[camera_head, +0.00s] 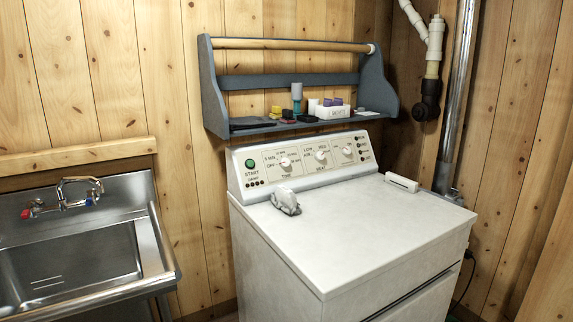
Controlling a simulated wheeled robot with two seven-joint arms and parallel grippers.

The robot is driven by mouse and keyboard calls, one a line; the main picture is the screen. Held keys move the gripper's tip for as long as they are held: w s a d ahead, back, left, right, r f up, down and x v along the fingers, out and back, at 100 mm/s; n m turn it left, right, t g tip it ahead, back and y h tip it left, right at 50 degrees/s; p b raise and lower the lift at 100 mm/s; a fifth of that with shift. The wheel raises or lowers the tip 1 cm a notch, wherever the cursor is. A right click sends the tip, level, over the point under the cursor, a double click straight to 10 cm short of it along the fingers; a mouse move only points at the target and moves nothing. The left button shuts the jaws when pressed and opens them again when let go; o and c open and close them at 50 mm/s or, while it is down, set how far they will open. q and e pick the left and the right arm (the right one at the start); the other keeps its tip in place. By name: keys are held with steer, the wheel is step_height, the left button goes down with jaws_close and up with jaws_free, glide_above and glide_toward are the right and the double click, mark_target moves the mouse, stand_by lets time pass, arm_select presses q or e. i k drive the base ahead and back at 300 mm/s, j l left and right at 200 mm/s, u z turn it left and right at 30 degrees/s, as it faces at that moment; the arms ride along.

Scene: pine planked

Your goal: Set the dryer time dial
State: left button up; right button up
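The white dryer (360,235) stands against the pine wall, with a raised control panel (237,178) along its back edge. The panel has a green start button (250,164) at the left. The time dial (285,162) is the white knob nearest that button, with small minute marks around it; its exact pointer setting is too small to read. A second knob, the heat dial (320,156), is in the middle, and a third knob (347,151) is farther right. Neither of my grippers is in view.
A grey lumpy object (286,200) lies on the dryer top in front of the time dial. A white bar-like piece (402,182) lies at the back right. A blue-grey shelf (240,125) with small items hangs above the panel. A steel sink (100,262) stands left.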

mark_target(284, 162)
steer(key=i+l+u, duration=0.25)
steer(key=l, duration=0.4)
steer(key=l+u, duration=0.2)
steer(key=l, duration=0.5)
steer(key=i+l+u, duration=0.25)
steer(key=l, duration=0.45)
steer(key=i+l+u, duration=0.15)
steer(key=l+u, duration=0.15)
steer(key=l, duration=0.85)
steer(key=l+u, duration=0.25)
steer(key=l, duration=0.95)
steer(key=i, duration=0.05)
